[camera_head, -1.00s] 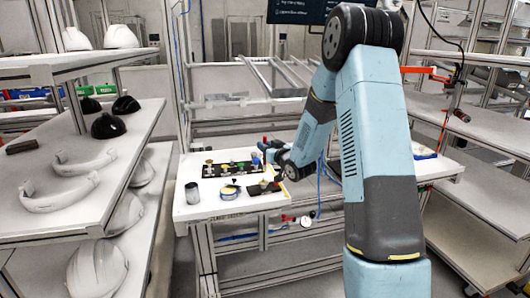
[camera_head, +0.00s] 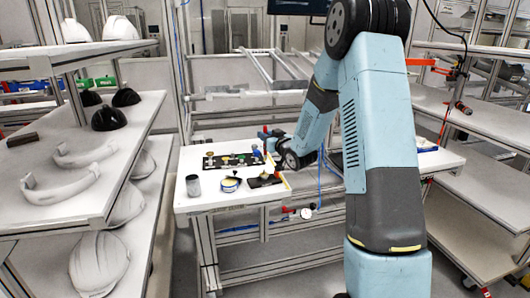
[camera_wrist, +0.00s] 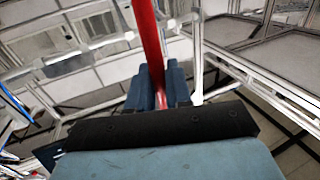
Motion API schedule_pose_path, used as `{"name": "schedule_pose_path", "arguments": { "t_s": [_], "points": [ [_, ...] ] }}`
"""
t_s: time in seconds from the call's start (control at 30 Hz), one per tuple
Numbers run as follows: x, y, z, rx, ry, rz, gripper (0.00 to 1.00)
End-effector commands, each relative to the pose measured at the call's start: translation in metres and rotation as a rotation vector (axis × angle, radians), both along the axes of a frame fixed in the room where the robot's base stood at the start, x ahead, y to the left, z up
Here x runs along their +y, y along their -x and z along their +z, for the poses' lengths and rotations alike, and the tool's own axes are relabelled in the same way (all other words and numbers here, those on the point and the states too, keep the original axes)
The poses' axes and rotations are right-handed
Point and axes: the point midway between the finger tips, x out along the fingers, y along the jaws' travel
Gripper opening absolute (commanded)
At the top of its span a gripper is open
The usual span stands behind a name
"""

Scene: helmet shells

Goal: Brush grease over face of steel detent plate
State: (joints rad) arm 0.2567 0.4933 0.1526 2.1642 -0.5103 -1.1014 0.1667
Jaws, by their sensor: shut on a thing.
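My gripper (camera_wrist: 160,90) has its blue fingers shut on a red handle (camera_wrist: 150,40) in the wrist view; the handle's working end is not clear there. In the head view my gripper (camera_head: 270,142) is over the right part of the white workbench (camera_head: 215,202), a little above its top. A small dark plate (camera_head: 265,181), perhaps the detent plate, lies on the bench just in front of it. A round open tin (camera_head: 230,184) with pale yellow contents sits left of the plate. Any grease on the plate is too small to make out.
A black tray (camera_head: 222,162) with several small coloured parts lies behind the tin. A grey can (camera_head: 193,186) stands at the bench's left. Shelves with helmet shells (camera_head: 97,262) flank the left; mostly empty shelves (camera_head: 490,125) stand at right.

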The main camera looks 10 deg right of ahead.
Motion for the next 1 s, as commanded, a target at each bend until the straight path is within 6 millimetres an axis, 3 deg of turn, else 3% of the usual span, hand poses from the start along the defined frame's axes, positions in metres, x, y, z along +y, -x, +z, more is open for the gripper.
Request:
{"name": "schedule_pose_path", "arguments": {
  "t_s": [0.27, 0.7, 1.0],
  "points": [
    [0.000, 0.000, -0.009, 0.002, 0.000, 0.000, 0.00],
    [0.001, 0.001, -0.039, 0.001, 0.000, 0.000, 0.00],
    [0.002, 0.001, -0.041, 0.000, 0.000, 0.000, 0.00]
  ]
}}
